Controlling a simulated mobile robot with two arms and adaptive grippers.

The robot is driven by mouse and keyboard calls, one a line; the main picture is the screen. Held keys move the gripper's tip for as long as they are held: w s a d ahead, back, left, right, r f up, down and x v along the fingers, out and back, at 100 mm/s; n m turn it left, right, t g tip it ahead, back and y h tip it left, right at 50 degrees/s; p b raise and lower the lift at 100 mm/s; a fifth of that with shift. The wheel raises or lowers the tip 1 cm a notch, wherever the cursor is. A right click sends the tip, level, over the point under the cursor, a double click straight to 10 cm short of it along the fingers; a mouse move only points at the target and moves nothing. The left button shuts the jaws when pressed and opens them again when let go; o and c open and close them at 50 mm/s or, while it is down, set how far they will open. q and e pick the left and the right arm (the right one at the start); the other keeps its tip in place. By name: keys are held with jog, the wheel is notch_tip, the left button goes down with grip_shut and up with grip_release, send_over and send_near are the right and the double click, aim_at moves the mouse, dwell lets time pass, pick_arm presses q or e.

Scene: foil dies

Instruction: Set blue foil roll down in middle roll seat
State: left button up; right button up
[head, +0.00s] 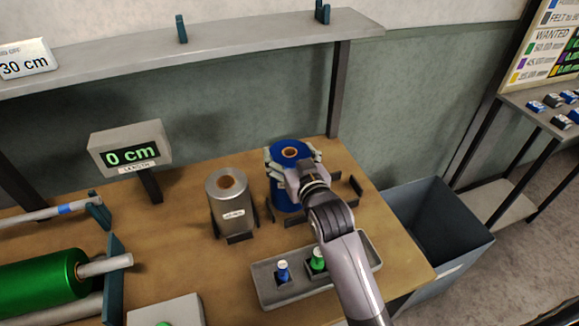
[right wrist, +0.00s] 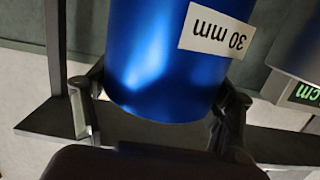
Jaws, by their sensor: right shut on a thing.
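The blue foil roll (head: 284,193) stands upright on the right part of the wooden bench, at the middle roll seat (head: 294,220). Its cardboard core shows at the top. In the right wrist view the blue roll (right wrist: 160,60) carries a "30 mm" label, seen upside down. My right gripper (head: 287,173) is shut on the roll, with a finger on either side; the fingers also show in the right wrist view (right wrist: 162,105). The roll and gripper hide most of the seat, so I cannot tell whether the roll's bottom touches it. My left gripper is not in view.
A silver roll (head: 231,205) stands in the left seat. The right seat (head: 351,188) looks empty. A grey tray (head: 262,290) with blue and green bottles lies in front. A length display (head: 130,149), green roll (head: 40,284) and grey bin (head: 450,215) flank the area.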

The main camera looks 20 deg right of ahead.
jog(key=shift+f, duration=1.95)
jog(key=shift+f, duration=0.2)
jog(key=o, duration=1.9)
jog(key=shift+f, duration=0.1)
jog(key=shift+o, duration=0.2)
jog(key=s+r+b, duration=0.2)
jog(key=s, duration=1)
jog(key=shift+d, duration=0.15)
